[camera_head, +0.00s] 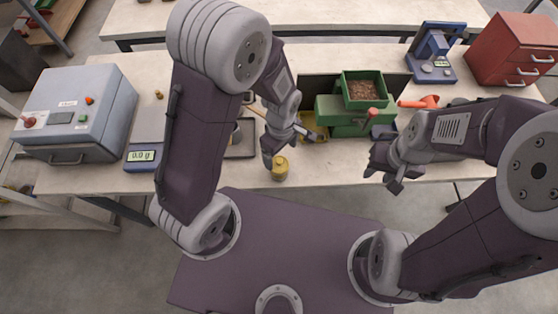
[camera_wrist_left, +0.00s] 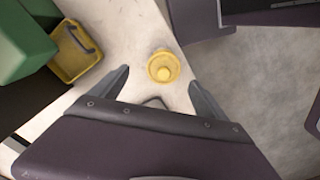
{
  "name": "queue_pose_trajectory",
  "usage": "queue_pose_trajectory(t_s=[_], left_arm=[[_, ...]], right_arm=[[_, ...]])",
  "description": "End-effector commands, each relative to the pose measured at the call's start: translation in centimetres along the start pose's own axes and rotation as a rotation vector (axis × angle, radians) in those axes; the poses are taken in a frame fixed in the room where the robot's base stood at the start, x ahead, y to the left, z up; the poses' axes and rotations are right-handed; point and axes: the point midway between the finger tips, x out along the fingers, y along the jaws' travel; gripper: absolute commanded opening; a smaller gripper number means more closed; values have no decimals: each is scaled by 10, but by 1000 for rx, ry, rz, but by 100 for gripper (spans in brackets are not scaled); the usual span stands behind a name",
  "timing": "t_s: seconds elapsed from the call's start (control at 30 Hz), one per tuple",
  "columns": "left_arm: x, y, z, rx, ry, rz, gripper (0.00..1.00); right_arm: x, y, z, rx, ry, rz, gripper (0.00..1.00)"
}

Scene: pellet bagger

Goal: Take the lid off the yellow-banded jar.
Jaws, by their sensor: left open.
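The yellow-banded jar (camera_head: 280,168) stands upright near the front edge of the table in the head view. In the left wrist view I look down on its yellow round lid (camera_wrist_left: 163,67) with a small knob in the middle. My left gripper (camera_head: 291,149) is open just above and behind the jar in the head view. In the left wrist view its two fingertips (camera_wrist_left: 158,79) are spread to either side of the jar, with nothing between them gripped. My right gripper (camera_head: 383,179) hangs over the front edge, right of the jar, apparently open and empty.
A green machine with a pellet hopper (camera_head: 365,93) stands behind, with a yellow tray (camera_head: 316,137) at its left; the tray also shows in the left wrist view (camera_wrist_left: 72,58). A grey control box (camera_head: 75,110) is far left, a red drawer cabinet (camera_head: 515,50) far right.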

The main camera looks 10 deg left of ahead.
Motion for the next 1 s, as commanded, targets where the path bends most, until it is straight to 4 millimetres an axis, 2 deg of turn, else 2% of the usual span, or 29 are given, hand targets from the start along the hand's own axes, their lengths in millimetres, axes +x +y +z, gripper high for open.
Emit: queue_pose_trajectory(t_s=[0.27, 0.53, 0.57, 0.77, 1.0], left_arm=[[45, -6, -2, 0, -1, -7, 85], [50, -5, -3, 0, 0, -2, 85], [50, -5, -3, 0, 0, -2, 80], [50, -5, -3, 0, 0, -2, 24], [49, -5, -3, 0, 0, -2, 23]], right_arm=[[-6, 0, 0, 0, 0, 0, 36], [-6, 0, 0, 0, 0, 0, 36], [-6, 0, 0, 0, 0, 0, 36], [-6, 0, 0, 0, 0, 0, 36], [-6, 0, 0, 0, 0, 0, 36]])
